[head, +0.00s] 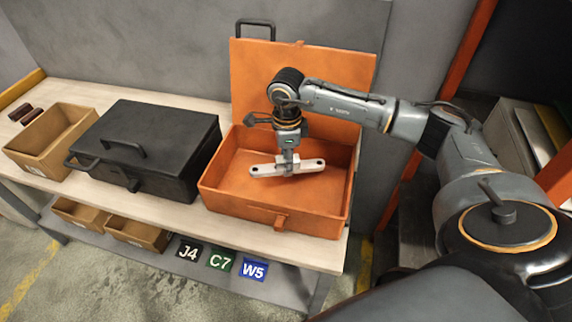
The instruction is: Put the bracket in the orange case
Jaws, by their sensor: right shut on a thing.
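The bracket (262,170) is a light grey bar with dark holes near its ends. My right gripper (288,166) points down and is shut on the middle of the bracket. Gripper and bracket show within the opening of the orange case (240,205); I cannot tell whether the bracket touches the case floor. The case is open, its lid (330,85) standing up at the back against the wall. My left gripper is not in view.
A shut black case (165,125) stands left of the orange case on the pale bench. A cardboard box (50,150) and small dark pieces (25,113) lie further left. More boxes (135,233) and labels J4, C7 and W5 (253,270) show below at the front.

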